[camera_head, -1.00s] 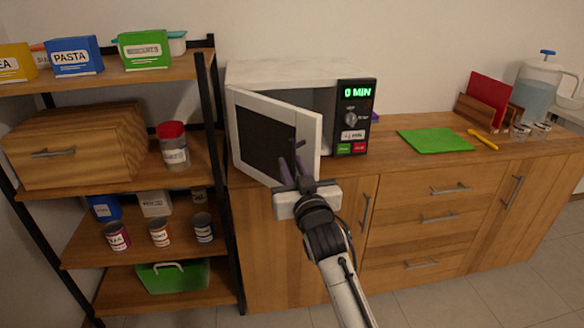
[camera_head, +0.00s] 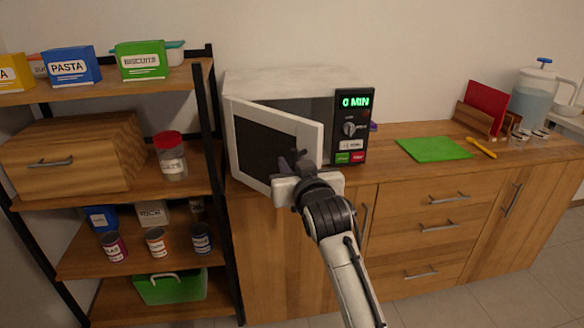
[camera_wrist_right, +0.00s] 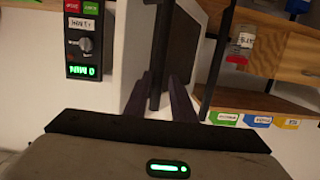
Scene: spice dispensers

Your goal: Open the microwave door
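The white microwave (camera_head: 290,82) stands on the counter with its door (camera_head: 310,138) partly open, swung out from the left side. The door's dark window faces me. My right gripper (camera_head: 293,161) is in front of the door near its free edge, fingers pointing at it. In the right wrist view, which is upside down, the two dark fingers (camera_wrist_right: 160,95) are apart. A dark upright bar (camera_wrist_right: 163,50), seemingly the door handle, shows between them; contact cannot be told. The fingertips are partly hidden in the head view. My left gripper is not in view.
A shelf rack (camera_head: 206,130) with boxes, jars and cans stands close on the left. The control panel (camera_head: 353,127) reads 0 MIN. A green mat (camera_head: 434,149) and a yellow utensil (camera_head: 481,148) lie to the right.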

